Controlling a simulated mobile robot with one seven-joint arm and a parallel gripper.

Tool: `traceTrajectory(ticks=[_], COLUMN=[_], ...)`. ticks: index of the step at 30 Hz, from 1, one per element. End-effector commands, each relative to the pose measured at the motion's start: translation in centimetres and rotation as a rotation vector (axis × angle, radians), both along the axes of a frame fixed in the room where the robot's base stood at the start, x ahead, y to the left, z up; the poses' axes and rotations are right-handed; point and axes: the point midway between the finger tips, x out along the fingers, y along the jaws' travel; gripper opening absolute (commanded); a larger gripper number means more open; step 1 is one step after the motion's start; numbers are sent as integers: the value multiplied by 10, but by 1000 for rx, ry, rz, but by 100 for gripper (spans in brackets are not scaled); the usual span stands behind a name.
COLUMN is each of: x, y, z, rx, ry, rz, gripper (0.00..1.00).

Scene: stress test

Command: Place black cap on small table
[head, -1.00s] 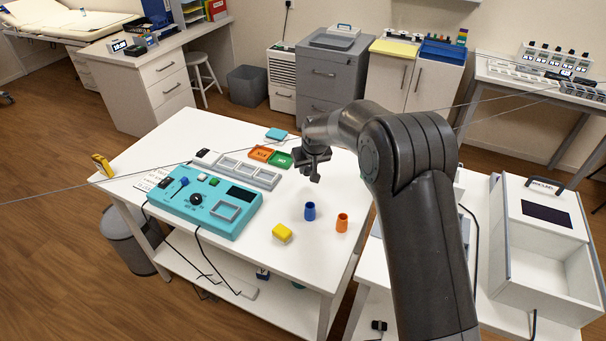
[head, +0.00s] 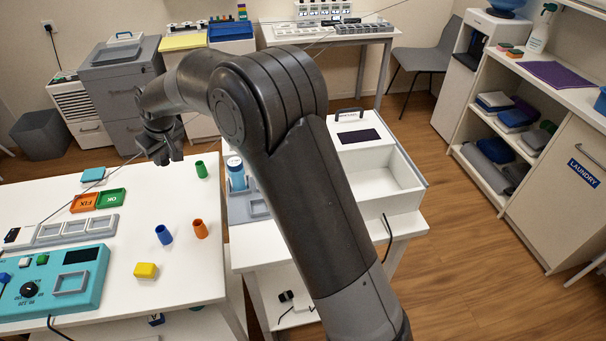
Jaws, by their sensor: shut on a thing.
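My gripper (head: 166,156) hangs in the air above the back right part of the white worktable (head: 185,270). It is shut on a small dark thing, which I take for the black cap; its shape is hard to make out against the dark fingers. No other black cap shows clearly. A smaller white table (head: 408,226) stands to the right of the worktable, beyond a narrow gap. My arm covers part of it.
A turquoise panel (head: 60,285) lies left. An open white box (head: 375,170) and a grey tray (head: 243,204) occupy the smaller table.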

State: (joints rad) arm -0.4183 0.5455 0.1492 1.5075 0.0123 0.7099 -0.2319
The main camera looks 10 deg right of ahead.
Motion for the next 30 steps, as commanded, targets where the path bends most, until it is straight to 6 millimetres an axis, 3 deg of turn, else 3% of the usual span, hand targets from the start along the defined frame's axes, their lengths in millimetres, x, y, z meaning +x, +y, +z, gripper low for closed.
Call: traceTrajectory(ticks=[3,8,20,30], x=[1,1,-20,-61], y=[0,-1,-71,-149], z=[41,84,78,78], rx=[3,2,0,2], ry=[-6,-5,0,1], rz=[-1,-1,227,544], gripper=[2,2,2,2])
